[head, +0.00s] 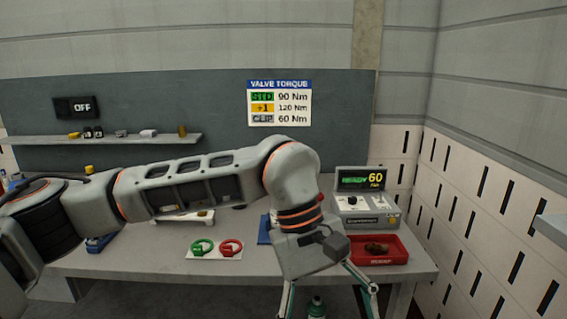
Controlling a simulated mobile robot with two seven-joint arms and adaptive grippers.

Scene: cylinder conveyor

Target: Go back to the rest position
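My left arm reaches in from the left across the workbench (150,262). Its gripper (326,300) points down near the bench's front edge, right of the middle. The two fingers are spread apart, and their tips are cut off by the bottom of the picture. A small dark green object (316,307) shows between or beyond the fingers; I cannot tell its distance. No object is seen clamped. My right gripper is not in view.
A tester (362,210) reading 60 stands at the back right, behind a red tray (392,259) holding a brown item. Green (202,247) and red (231,247) handwheels lie on a white plate. A blue item (264,230) is partly hidden by my arm. A shelf (110,140) hangs behind.

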